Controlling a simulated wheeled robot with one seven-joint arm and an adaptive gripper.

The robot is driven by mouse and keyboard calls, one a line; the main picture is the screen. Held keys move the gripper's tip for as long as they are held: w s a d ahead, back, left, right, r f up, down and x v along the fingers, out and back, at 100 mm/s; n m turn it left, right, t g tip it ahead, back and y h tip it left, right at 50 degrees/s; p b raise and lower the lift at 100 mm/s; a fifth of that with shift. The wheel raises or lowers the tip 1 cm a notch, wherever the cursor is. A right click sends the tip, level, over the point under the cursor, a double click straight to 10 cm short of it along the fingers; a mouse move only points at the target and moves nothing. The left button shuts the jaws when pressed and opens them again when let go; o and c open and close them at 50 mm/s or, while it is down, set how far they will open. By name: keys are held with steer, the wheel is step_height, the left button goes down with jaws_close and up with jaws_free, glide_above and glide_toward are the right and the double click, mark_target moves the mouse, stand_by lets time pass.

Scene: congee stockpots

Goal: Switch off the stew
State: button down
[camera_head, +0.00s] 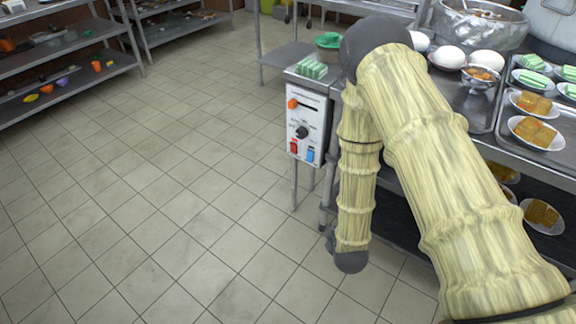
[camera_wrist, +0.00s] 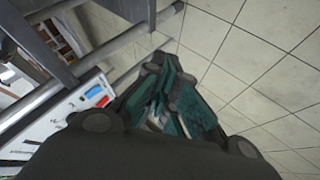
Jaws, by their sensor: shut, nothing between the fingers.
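A white control panel (camera_head: 307,125) is on the front of a steel stand in the head view. It has an orange slider (camera_head: 292,104), a black round knob (camera_head: 302,132), a red rocker switch (camera_head: 294,147) and a blue rocker switch (camera_head: 310,155). My gripper (camera_wrist: 165,105) is shut and empty, over open floor to the right of the panel. In the head view my arm hangs just right of the panel, and the gripper cannot be made out. A large steel pot (camera_head: 482,24) stands at upper right.
A steel counter (camera_head: 490,145) at right holds white eggs (camera_head: 487,62) and plates of food (camera_head: 537,132). A green-lidded tub (camera_head: 328,45) is on the stand. Steel bars (camera_wrist: 110,45) cross the upper left in the wrist view. The tiled floor (camera_head: 165,190) is clear at left.

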mark_target(293, 148)
steer(key=w+a+r+n+t+y+b, duration=0.1)
steer(key=w+a+n+t+b, duration=0.3)
steer(key=w+a+b, duration=0.4)
steer(key=w+a+r+n+t+y+b, duration=0.1)
steer(key=w+a+n+t+b, duration=0.4)
steer(key=w+b, duration=0.5)
steer(key=w+a+r+n, duration=0.1)
steer(key=w+a, duration=0.1)
steer(key=w, duration=0.1)
steer(key=shift+a+r+n+y, duration=0.2)
steer(key=shift+a+n+y, duration=0.1)
steer(key=shift+a+n, duration=0.1)
steer(key=shift+w, duration=0.1)
steer(key=w+r+b, duration=0.1)
steer(key=w+b, duration=0.5)
steer(key=w, duration=0.6)
steer(key=shift+w+d+r, duration=0.15)
steer(key=shift+w+d, duration=0.25)
